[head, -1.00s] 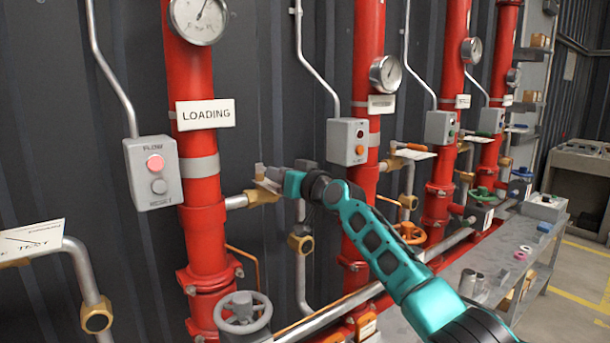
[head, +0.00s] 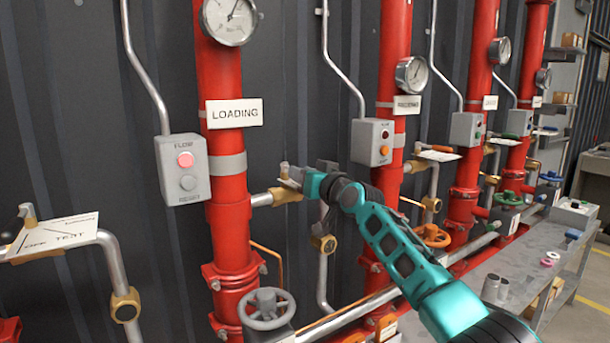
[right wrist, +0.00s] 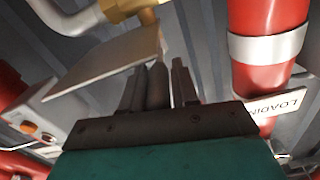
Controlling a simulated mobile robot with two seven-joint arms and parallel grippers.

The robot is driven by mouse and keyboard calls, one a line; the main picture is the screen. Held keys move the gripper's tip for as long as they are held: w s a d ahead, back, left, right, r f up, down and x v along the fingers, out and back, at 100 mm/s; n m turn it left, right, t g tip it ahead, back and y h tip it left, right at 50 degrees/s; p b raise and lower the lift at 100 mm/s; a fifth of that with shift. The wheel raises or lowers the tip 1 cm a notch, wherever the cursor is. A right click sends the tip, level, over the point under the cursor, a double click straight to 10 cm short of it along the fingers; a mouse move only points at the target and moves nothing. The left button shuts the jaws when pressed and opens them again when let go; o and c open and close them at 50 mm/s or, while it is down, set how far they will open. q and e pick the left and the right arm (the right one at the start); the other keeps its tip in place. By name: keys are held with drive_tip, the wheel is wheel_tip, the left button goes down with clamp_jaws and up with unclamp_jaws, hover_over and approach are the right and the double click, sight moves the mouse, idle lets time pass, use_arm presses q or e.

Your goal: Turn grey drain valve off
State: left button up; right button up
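A brass valve (head: 285,194) sits on the short branch to the right of the LOADING pipe (head: 228,185). Its small grey lever (head: 284,168) stands at my right gripper (head: 293,178). In the right wrist view, the lever (right wrist: 157,85) lies between the two dark fingers of my right gripper (right wrist: 157,80), filling nearly all the gap, so they look shut on it. A flat plate (right wrist: 105,72) and brass fitting (right wrist: 120,10) show behind. Much of this valve's plate is hidden in the head view. A grey handwheel (head: 267,308) is lower down. My left gripper is not in view.
A grey button box (head: 182,170) is left of the LOADING pipe. Another brass lever valve with an OFF/TEST plate (head: 60,236) is at far left. More red pipes (head: 393,120) stand right. A grey bench (head: 505,268) runs along the right.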

drive_tip(key=o, duration=0.3)
drive_tip(key=shift+s, duration=0.1)
drive_tip(key=shift+p+v, duration=0.45)
drive_tip(key=shift+v, duration=5.95)
drive_tip(key=shift+f, duration=0.15)
drive_tip(key=s+d+f+g+h, duration=0.1)
drive_tip(key=s+f, duration=0.3)
drive_tip(key=f, duration=0.5)
drive_tip(key=s+d+f+m+h, duration=0.1)
drive_tip(key=s+f, duration=0.3)
drive_tip(key=f, duration=0.4)
drive_tip(key=s+d+f+g+h, duration=0.15)
drive_tip(key=s+f, duration=0.25)
drive_tip(key=f, duration=0.5)
drive_tip(key=s+d+f+h, duration=0.1)
drive_tip(key=s+f, duration=0.4)
drive_tip(key=s, duration=0.2)
drive_tip(key=s+d+f+g+h, duration=0.1)
drive_tip(key=s+f, duration=0.4)
drive_tip(key=s, duration=0.3)
drive_tip(key=s+d+f+g+h, duration=0.1)
drive_tip(key=s+f, duration=0.4)
drive_tip(key=s, duration=0.2)
drive_tip(key=shift+s+g, duration=0.15)
drive_tip(key=shift+g, duration=0.1)
